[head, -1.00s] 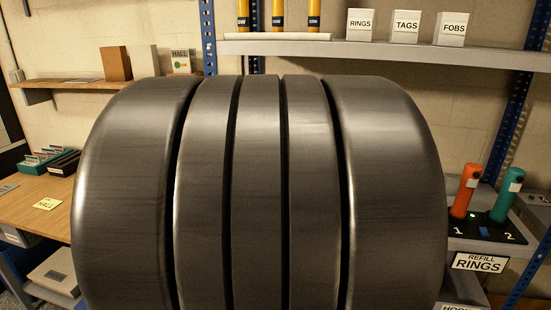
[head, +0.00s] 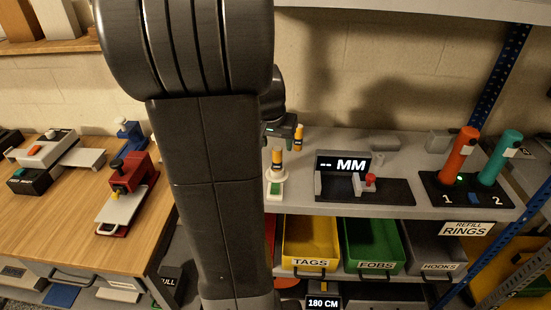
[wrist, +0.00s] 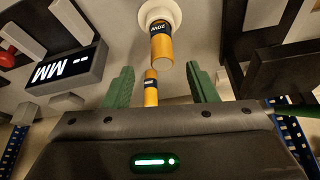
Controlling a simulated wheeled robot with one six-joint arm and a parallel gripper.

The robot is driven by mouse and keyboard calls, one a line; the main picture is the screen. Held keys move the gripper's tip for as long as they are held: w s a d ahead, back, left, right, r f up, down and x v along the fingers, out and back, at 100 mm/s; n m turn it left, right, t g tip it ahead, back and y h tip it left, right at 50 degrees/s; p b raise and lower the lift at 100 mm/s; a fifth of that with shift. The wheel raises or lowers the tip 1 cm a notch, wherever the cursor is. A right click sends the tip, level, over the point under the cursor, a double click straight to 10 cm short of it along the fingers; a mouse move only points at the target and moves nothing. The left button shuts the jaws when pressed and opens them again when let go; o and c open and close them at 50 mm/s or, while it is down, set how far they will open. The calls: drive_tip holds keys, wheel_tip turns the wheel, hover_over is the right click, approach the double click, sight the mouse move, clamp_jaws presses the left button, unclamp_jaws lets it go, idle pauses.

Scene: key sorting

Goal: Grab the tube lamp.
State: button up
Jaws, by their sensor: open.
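Two yellow-orange tube lamps with dark label bands show below my gripper. One tube lamp (head: 277,158) stands upright in a white holder on the grey shelf; it also shows in the wrist view (wrist: 161,45), label reading 20W. A second tube lamp (head: 299,138) is just behind and right of it, and in the wrist view (wrist: 151,90) it appears between the green fingers, its end hidden by the gripper body. My gripper (wrist: 160,68) is open, with a finger on either side in the picture. In the head view my gripper (head: 284,130) is partly hidden by my arm.
Right of the lamps are an MM display (head: 343,164) with a red-knobbed device, then orange (head: 458,155) and teal (head: 500,158) cylinders on a black base. Yellow (head: 310,240) and green (head: 372,242) bins sit below. A wooden table (head: 55,215) with tools is at left.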

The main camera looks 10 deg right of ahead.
sight(277, 149)
drive_tip(key=shift+p+x, duration=0.3)
drive_tip(key=shift+x, duration=3.35)
drive_tip(key=shift+a, duration=0.1)
drive_tip(key=shift+r, duration=0.1)
drive_tip(key=c, duration=1.1)
